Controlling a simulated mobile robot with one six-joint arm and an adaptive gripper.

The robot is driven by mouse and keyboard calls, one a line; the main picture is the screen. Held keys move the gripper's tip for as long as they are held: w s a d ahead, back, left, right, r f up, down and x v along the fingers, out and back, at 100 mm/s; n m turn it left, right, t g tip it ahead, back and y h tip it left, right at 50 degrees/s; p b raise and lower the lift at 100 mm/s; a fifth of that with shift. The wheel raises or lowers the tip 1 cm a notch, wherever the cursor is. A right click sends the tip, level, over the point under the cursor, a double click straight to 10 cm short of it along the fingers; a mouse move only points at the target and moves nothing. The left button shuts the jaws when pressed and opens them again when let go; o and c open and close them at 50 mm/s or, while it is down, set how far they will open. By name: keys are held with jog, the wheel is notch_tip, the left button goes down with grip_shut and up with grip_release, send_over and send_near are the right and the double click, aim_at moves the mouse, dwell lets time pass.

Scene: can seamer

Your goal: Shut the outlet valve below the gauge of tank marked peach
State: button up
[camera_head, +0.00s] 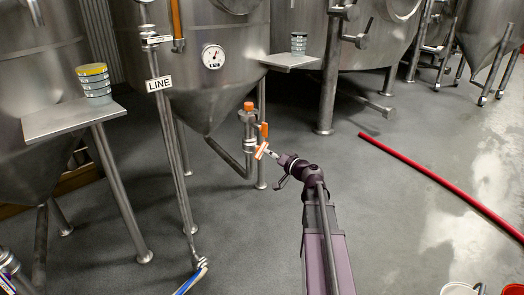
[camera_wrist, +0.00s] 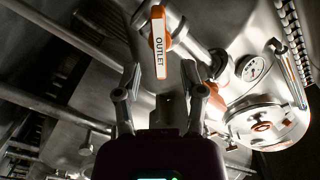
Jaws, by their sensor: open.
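The outlet valve (camera_head: 249,128) stands on the pipe below the round gauge (camera_head: 213,56) of the middle steel tank (camera_head: 225,105). Its handle (camera_head: 261,151) is orange with a white face and points toward my gripper. In the wrist view the handle (camera_wrist: 159,42) reads OUTLET, with its free end between my fingertips. My gripper (camera_head: 271,155) is open; its two fingers (camera_wrist: 161,80) are spread to either side of the handle end, with gaps showing. The gauge also shows in the wrist view (camera_wrist: 252,68). No peach marking is readable in either view.
Stacked cans stand on a left shelf (camera_head: 75,118) and on a small shelf (camera_head: 287,61) right of the gauge. A red hose (camera_head: 430,176) lies on the floor at right. Floor around my arm is mostly clear.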

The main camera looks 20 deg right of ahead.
aim_at(262, 147)
jog(key=shift+x, duration=2.35)
grip_shut()
